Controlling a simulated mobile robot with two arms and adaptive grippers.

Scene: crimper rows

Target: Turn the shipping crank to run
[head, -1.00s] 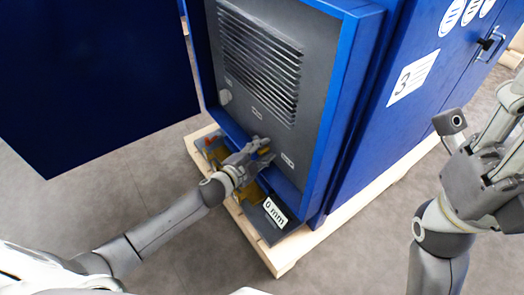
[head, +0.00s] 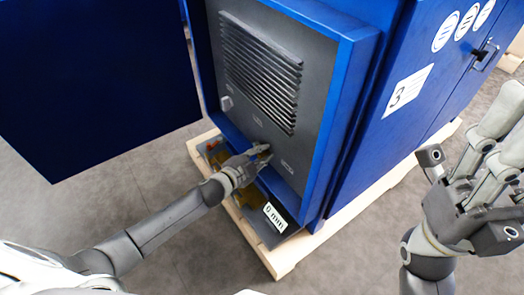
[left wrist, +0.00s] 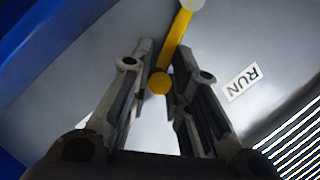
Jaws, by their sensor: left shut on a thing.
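The yellow crank (left wrist: 181,38) shows in the left wrist view against a grey panel, with a round yellow knob (left wrist: 160,83) at its near end and a pale hub at its far end. My left gripper (left wrist: 162,62) is shut on the crank, one finger on each side of it. A RUN label (left wrist: 242,82) is on the panel to the right of the crank. In the head view my left gripper (head: 264,156) is at the lower part of the cabinet's grey panel (head: 235,118) and hides the crank. My right gripper (head: 475,190) is raised at the right, away from the cabinet.
The blue cabinet (head: 345,110) stands on a wooden pallet (head: 290,257). Its dark blue door (head: 95,80) is open at the left. A grey ledge with a "0 mm" label (head: 275,217) sticks out below the panel. A slatted vent (head: 262,70) is above. Floor in front is clear.

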